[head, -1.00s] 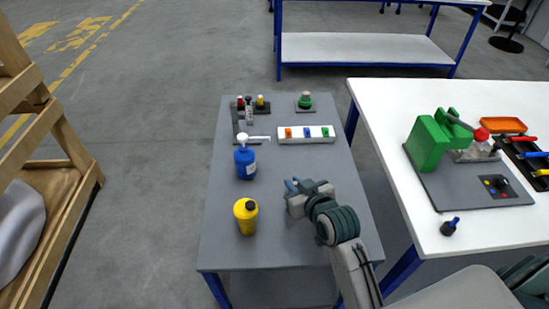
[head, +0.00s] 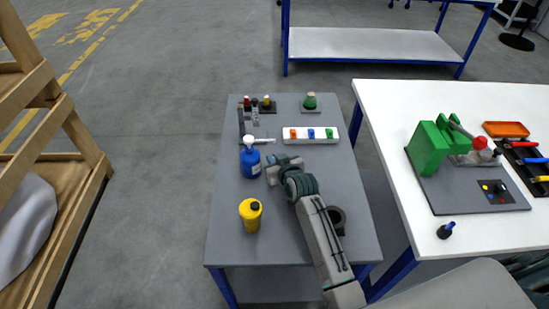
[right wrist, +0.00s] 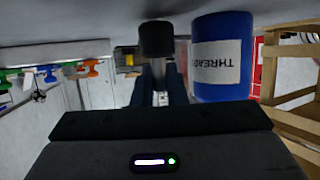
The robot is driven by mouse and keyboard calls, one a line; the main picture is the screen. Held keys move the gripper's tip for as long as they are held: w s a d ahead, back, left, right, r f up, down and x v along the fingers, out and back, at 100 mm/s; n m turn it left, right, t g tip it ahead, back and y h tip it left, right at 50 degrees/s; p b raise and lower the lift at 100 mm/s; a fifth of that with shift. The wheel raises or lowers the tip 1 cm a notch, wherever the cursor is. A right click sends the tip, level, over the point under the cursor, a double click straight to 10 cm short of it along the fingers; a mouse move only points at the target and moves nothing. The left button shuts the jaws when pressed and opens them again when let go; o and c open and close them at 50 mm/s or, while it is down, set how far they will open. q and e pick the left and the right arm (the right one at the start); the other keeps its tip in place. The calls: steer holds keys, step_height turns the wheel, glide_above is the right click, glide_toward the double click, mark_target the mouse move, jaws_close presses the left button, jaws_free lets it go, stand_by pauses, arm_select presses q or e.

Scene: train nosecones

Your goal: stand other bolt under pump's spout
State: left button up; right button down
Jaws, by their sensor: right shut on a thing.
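The pump is a blue bottle (head: 250,165) with a white head and a spout (head: 265,141) pointing right. In the right wrist view the blue bottle (right wrist: 222,80) shows upside down with a "THREAD" label. My right gripper (head: 272,168) is just right of the bottle in the head view. It is shut on a bolt with a black head (right wrist: 156,38) and a pale shank (right wrist: 160,96). The black head is on the tabletop side. I cannot tell if it touches the table. The bolt is hidden in the head view. My left gripper is not in view.
A white tray with coloured pieces (head: 297,139), a green-topped piece (head: 310,101) and small capped items (head: 267,103) are behind. A dark ring-shaped thing (head: 338,215) is partly behind my arm.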

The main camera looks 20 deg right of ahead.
steer(key=shift+f, duration=0.2)
steer(key=c, duration=1.5)
jaws_free()
steer(key=shift+f, duration=0.1)
steer(key=shift+o, duration=0.2)
steer(key=b+v, duration=0.1)
steer(key=v, duration=1.1)
steer(key=shift+b, duration=0.4)
